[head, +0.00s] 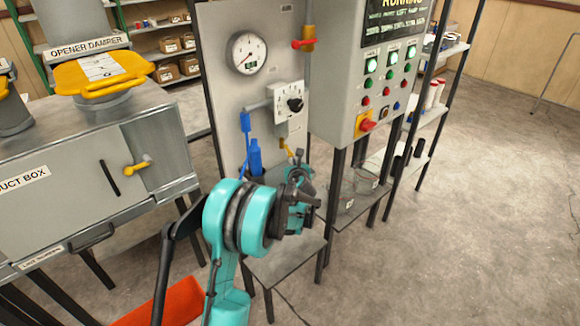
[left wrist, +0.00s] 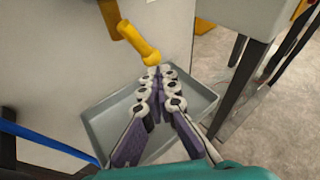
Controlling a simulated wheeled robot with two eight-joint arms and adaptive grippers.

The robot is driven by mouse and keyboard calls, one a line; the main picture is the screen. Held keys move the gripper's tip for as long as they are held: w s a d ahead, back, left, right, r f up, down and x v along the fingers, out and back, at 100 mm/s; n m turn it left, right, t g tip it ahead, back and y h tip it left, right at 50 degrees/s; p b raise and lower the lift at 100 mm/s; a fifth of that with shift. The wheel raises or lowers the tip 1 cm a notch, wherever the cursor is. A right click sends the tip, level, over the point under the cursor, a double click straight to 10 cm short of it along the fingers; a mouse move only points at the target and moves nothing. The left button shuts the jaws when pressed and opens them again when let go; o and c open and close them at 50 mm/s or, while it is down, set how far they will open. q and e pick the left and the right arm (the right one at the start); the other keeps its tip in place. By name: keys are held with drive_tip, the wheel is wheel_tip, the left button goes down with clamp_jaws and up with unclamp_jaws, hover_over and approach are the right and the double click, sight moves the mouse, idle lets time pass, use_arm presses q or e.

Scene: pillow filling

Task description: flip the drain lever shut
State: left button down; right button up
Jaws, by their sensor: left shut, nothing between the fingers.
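A yellow lever (head: 286,148), which I take for the drain lever, sits low on the grey panel (head: 222,65). In the left wrist view the yellow lever (left wrist: 140,43) hangs tilted, its rounded end down to the right. My left gripper (head: 298,157) is shut and empty, just in front of the lever. In the left wrist view the left gripper's fingertips (left wrist: 158,73) are close below the lever's end; whether they touch cannot be told. My arm hides part of the panel's lower area. My right gripper is not in view.
A grey tray (left wrist: 98,125) lies under the fingers. Blue handles (head: 246,122) and a red-handled valve (head: 304,43) are on the panel. A control box (head: 338,75) stands to the right, a duct box (head: 60,200) to the left. Open floor is at the right.

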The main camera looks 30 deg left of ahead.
use_arm(q)
drive_tip(key=shift+w+d+r, duration=0.2)
drive_tip(key=shift+w, duration=0.3)
drive_tip(key=shift+w+d+r, duration=0.15)
drive_tip(key=shift+w, duration=0.3)
drive_tip(key=shift+w+d+r, duration=0.1)
drive_tip(key=shift+w+r, duration=0.05)
drive_tip(key=shift+w, duration=0.1)
idle(1.4)
drive_tip(key=shift+s+a+r+p, duration=0.3)
drive_tip(key=shift+s+r, duration=0.1)
drive_tip(key=shift+s, duration=0.25)
